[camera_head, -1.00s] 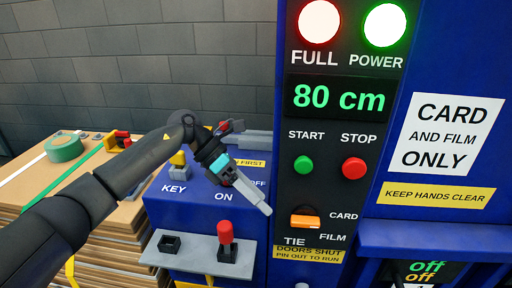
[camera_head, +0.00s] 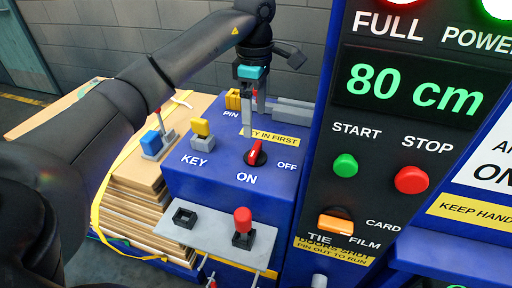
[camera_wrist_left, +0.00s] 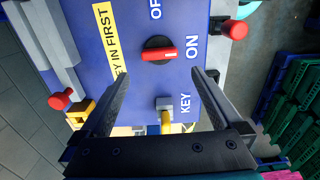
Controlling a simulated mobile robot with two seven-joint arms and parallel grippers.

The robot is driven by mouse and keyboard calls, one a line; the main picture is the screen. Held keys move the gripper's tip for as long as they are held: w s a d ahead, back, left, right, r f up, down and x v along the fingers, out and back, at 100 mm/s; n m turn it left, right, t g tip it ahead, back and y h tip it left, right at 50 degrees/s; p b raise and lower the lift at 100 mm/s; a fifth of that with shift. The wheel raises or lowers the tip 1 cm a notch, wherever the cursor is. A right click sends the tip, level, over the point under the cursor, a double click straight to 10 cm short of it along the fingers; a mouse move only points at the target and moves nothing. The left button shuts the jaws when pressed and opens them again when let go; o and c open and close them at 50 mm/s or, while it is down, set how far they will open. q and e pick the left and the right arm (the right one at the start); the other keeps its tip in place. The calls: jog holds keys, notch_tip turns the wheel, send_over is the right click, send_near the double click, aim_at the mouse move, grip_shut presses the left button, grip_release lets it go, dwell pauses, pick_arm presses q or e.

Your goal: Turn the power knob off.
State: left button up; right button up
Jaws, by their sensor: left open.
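The power knob (camera_head: 256,153) is a red bar on a round black base, on top of the blue box between the ON and OFF labels. In the left wrist view the red bar of the knob (camera_wrist_left: 159,53) points toward ON. My left gripper (camera_head: 255,130) is open and empty. It points down just behind the knob in the head view, and its fingers look apart from it. In the wrist view the knob lies between and beyond the two fingertips (camera_wrist_left: 158,75). My right gripper is not in view.
A yellow key (camera_head: 202,130) stands left of the knob. A red-topped lever (camera_head: 242,222) stands on the grey shelf in front. The dark control panel (camera_head: 375,135) with START and STOP buttons rises close on the right. Stacked cardboard (camera_head: 130,205) is at left.

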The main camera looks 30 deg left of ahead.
aim_at(255, 148)
pick_arm(q)
notch_tip(255, 148, down, 9)
jog(key=shift+f, duration=0.2)
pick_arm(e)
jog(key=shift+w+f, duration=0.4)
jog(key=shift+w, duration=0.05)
pick_arm(q)
jog(key=c, duration=1.1)
jog(key=shift+c, duration=0.2)
